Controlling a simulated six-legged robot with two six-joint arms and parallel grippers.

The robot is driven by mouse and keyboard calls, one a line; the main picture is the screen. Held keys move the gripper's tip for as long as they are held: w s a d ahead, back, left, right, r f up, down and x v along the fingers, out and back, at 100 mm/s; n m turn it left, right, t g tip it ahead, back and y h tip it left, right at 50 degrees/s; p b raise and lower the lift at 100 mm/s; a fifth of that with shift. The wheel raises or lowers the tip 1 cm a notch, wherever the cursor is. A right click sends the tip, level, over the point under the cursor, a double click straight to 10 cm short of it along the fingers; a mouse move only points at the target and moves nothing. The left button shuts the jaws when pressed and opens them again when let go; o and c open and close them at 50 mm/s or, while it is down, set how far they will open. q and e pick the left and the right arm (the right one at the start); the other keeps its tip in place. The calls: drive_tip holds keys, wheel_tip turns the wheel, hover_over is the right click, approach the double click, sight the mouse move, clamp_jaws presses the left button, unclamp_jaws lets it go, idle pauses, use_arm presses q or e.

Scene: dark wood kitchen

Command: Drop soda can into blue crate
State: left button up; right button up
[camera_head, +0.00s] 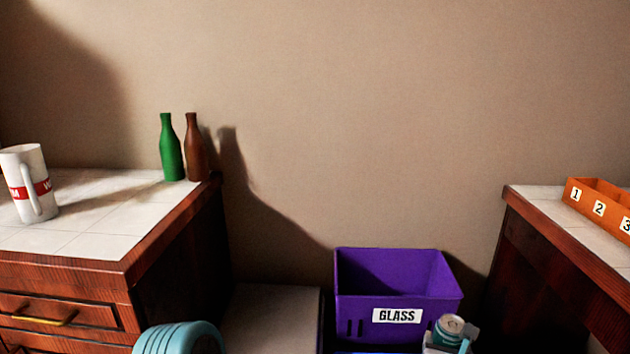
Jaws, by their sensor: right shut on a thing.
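A soda can (450,328) with a silvery top shows at the bottom edge, right of centre. My right gripper (449,341) is shut on it, and the lower part of both is cut off by the frame. The can is upright or slightly tilted, in front of the lower right corner of a purple crate (397,282) labelled GLASS. My left gripper is not in view.
At left, a tiled counter (90,244) holds a white mug (27,182), a green bottle (171,150) and a brown bottle (195,150). At right, another counter (545,205) holds an orange numbered tray (598,207). A low pale surface (270,318) lies left of the purple crate.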

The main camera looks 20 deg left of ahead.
drive_tip(key=w+a+f+b, duration=0.1)
drive_tip(key=a+f+b, duration=0.1)
drive_tip(key=f, duration=0.6)
drive_tip(key=w+a+f+n+y+b, duration=0.1)
drive_tip(key=a+f+b, duration=0.2)
drive_tip(key=f, duration=0.4)
drive_tip(key=shift+w+a+f, duration=0.35)
drive_tip(key=shift+f, duration=0.05)
drive_tip(key=o, duration=1.2)
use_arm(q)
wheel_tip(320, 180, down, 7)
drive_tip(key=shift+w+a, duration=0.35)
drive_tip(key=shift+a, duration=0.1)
use_arm(e)
drive_tip(key=shift+s, duration=0.1)
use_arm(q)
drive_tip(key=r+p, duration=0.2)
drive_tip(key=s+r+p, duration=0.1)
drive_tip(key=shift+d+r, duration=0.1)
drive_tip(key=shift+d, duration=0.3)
use_arm(e)
drive_tip(key=v, duration=1.6)
drive_tip(key=shift+d+r, duration=0.2)
drive_tip(key=shift+d, duration=0.15)
